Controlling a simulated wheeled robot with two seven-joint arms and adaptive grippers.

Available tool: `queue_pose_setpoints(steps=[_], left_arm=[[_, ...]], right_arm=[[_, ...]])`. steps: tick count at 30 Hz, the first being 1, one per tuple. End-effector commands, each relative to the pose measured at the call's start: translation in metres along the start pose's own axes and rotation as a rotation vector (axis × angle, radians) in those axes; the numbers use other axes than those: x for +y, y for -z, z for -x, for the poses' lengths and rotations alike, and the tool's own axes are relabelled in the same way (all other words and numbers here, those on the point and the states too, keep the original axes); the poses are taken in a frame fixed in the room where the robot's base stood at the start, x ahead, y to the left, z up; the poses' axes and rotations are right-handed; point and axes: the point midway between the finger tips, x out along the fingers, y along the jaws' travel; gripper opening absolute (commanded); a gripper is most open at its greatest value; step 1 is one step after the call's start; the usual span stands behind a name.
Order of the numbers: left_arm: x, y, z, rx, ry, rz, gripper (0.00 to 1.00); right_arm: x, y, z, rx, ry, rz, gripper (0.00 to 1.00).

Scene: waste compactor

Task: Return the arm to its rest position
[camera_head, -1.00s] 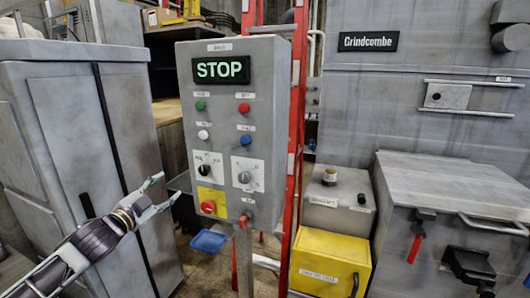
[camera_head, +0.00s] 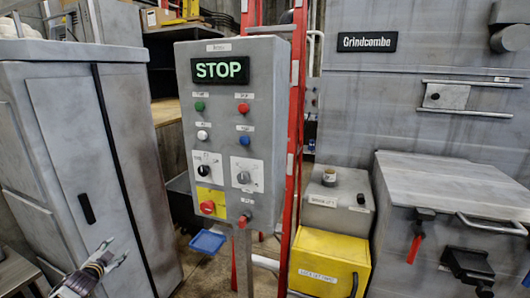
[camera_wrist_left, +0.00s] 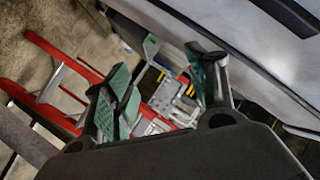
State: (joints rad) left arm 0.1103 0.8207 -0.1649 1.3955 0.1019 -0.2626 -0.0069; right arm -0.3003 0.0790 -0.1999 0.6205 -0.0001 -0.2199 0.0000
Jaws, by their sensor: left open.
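My left gripper (camera_head: 108,258) is low at the left in the head view, in front of the grey cabinet and left of the control panel. Its fingers are apart and nothing is between them. In the left wrist view, the gripper (camera_wrist_left: 165,85) shows its two green-padded fingers spread over the floor area. The grey control panel (camera_head: 265,100) stands upright on a post, with a lit STOP display (camera_head: 220,70), coloured buttons, two knobs and a red emergency button (camera_head: 208,207) on a yellow plate. The gripper is apart from the panel. My right gripper is not in view.
A grey cabinet (camera_head: 60,130) fills the left side, close to my left arm. A yellow box (camera_head: 325,262) and the large grey Grindcombe machine (camera_head: 440,130) stand at the right. A red ladder (camera_head: 297,110) is behind the panel. A blue tray (camera_head: 208,242) lies on the floor.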

Motion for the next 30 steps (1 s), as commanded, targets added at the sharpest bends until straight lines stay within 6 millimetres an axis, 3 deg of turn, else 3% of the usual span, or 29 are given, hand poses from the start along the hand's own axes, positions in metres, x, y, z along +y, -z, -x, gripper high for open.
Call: queue_pose_setpoints(steps=[3,14,21,30], left_arm=[[0.026,-0.053,-0.003,-0.077,-0.019,0.022,0.57],[0.119,-0.190,0.015,-0.283,-0.094,0.072,0.57],[0.191,-0.267,0.047,-0.413,-0.157,0.098,0.57],[0.288,-0.346,0.107,-0.565,-0.249,0.132,0.57]], right_arm=[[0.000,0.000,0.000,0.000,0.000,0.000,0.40],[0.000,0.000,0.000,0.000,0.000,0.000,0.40],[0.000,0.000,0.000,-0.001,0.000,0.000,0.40],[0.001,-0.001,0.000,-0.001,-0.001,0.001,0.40]])
